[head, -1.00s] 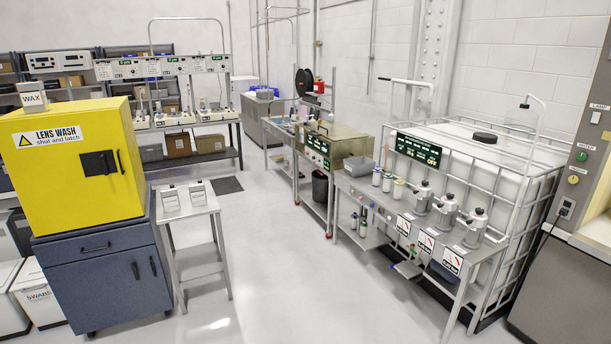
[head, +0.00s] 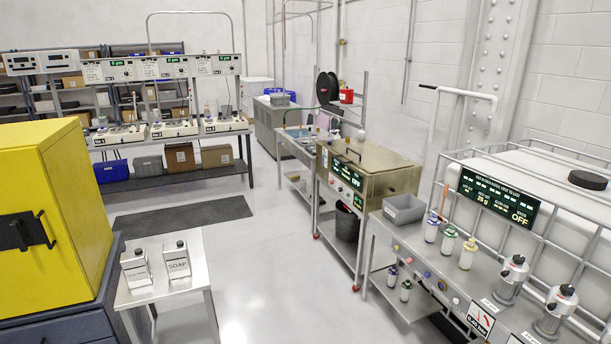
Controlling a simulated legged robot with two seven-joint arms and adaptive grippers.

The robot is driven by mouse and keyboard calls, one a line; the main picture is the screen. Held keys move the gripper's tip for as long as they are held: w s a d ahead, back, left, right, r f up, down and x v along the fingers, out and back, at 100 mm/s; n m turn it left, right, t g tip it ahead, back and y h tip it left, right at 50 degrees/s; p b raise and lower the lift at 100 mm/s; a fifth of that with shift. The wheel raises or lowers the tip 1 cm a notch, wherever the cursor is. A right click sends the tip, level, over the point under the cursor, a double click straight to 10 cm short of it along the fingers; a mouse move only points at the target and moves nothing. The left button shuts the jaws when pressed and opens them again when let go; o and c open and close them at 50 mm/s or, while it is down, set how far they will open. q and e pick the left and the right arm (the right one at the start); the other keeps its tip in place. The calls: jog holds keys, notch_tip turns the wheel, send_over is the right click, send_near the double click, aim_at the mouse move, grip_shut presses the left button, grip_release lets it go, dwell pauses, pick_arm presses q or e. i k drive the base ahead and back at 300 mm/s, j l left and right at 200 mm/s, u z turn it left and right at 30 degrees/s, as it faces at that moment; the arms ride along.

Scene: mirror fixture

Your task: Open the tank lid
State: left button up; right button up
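A metal tank (head: 345,190) with a brownish-gold body stands on a steel cart right of centre in the head view. Its flat lid (head: 372,166) lies closed on top. Dark panels on its front read OFF in green. A large white caged tank (head: 545,190) is at the right, with a round black cap (head: 588,180) on top and a display reading OFF. I cannot tell from the view which tank is meant. Neither of my grippers is in view.
A yellow lens wash cabinet (head: 45,200) stands at the left. A small steel table (head: 170,285) holds two bottles, one marked SOAP. A bench (head: 420,262) with a grey bin (head: 404,209), bottles and metal canisters runs along the right. The floor (head: 260,270) in the middle is clear.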

aim_at(372, 158)
jog(key=i+j, duration=0.1)
jog(key=i, duration=2)
jog(key=l+z, duration=0.05)
jog(key=l, duration=0.05)
